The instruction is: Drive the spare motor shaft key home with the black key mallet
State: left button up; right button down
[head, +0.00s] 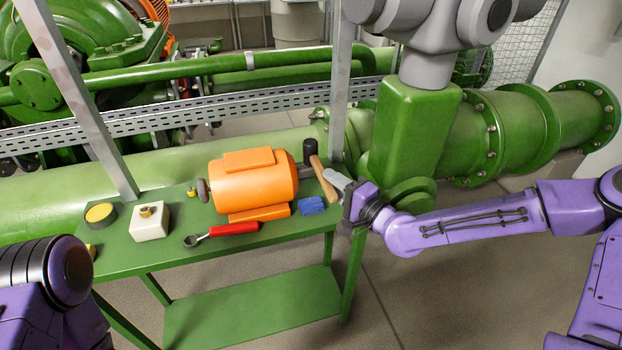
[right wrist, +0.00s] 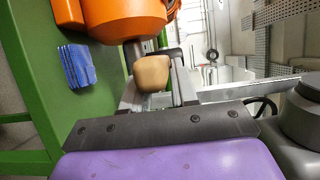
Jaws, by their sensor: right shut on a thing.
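The orange motor (head: 255,182) lies on the green table, its grey shaft end (head: 305,171) pointing right; the motor also shows in the right wrist view (right wrist: 120,18). My right gripper (head: 333,180) is shut on the wooden handle (head: 323,177) of the black key mallet, just right of the shaft end. The mallet's black head (head: 310,148) stands above the far end of the handle. In the right wrist view the rounded handle butt (right wrist: 153,73) shows between the fingers. I cannot make out the shaft key. My left gripper is out of view; only its arm shows at lower left.
A grey upright post (head: 341,90) and green pipework stand behind.

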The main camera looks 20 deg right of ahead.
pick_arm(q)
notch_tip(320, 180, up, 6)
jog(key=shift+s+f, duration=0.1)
pick_arm(e)
notch_tip(320, 180, up, 7)
jog(key=shift+s+r, duration=0.2)
pick_arm(q)
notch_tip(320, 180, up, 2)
jog(key=p, duration=0.2)
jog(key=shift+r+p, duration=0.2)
jog(key=shift+p, duration=0.2)
pick_arm(e)
notch_tip(320, 180, up, 3)
jog(key=shift+a, duration=0.1)
jog(key=c, duration=1.8)
grip_release()
jog(key=shift+w, duration=0.1)
jog(key=shift+w+f, duration=0.1)
grip_shut()
